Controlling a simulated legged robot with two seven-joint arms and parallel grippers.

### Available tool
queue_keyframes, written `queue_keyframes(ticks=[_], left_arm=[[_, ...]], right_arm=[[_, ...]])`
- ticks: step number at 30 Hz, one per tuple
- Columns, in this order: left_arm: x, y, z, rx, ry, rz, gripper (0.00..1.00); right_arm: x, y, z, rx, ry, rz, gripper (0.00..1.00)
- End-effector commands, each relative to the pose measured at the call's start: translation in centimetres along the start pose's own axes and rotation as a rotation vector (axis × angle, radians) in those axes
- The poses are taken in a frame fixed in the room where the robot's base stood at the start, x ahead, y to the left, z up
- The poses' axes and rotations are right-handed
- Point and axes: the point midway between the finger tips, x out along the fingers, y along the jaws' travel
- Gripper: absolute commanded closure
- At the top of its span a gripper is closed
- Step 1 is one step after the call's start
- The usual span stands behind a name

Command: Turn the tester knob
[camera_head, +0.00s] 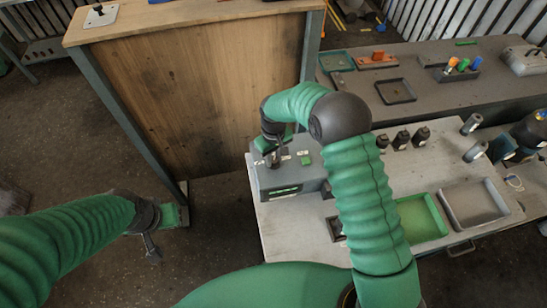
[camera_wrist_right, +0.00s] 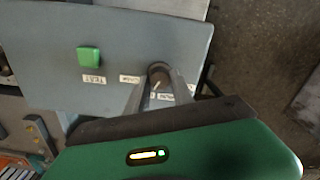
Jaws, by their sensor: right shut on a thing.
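The tester is a grey box (camera_head: 283,182) at the left end of the workbench. A green square button (camera_wrist_right: 88,57) marked TEST sits on its top panel. The dark round tester knob (camera_wrist_right: 159,70) stands on the panel among small white labels, right of the button in the right wrist view. My right gripper (camera_wrist_right: 158,84) is over the panel with its two fingers on either side of the knob, shut on it. In the head view my right gripper (camera_head: 273,156) is partly hidden by its own arm. My left gripper (camera_head: 155,252) hangs over the floor at left, its jaws unclear.
A green tray (camera_head: 446,216) and a grey tray (camera_head: 502,210) lie on the workbench right of my right arm. Several dark fittings (camera_head: 402,139) stand behind them. A wooden panel (camera_head: 160,95) rises at the back left. Open floor lies around my left gripper.

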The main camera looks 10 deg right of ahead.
Motion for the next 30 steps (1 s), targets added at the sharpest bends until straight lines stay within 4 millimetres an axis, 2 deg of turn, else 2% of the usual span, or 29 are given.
queue_keyframes(ticks=[15,16,20,21,30], left_arm=[[0.13,0.00,0.03,0.000,0.000,0.000,1.00],[0.13,0.00,0.03,0.000,0.000,0.000,1.00],[0.13,-0.01,0.03,0.000,0.000,0.000,1.00],[0.13,-0.01,0.03,0.000,0.000,0.000,1.00],[0.19,-0.01,0.05,0.000,0.000,0.000,1.00]], right_arm=[[0.22,-0.08,0.35,-0.026,-0.010,-0.002,1.00],[0.22,-0.07,0.35,-0.026,-0.010,-0.002,0.70],[0.16,-0.02,0.26,-0.025,-0.007,-0.001,0.53],[0.14,0.00,0.23,-0.025,-0.007,-0.001,0.50],[-0.04,0.08,0.05,-0.025,-0.003,0.000,0.50]])
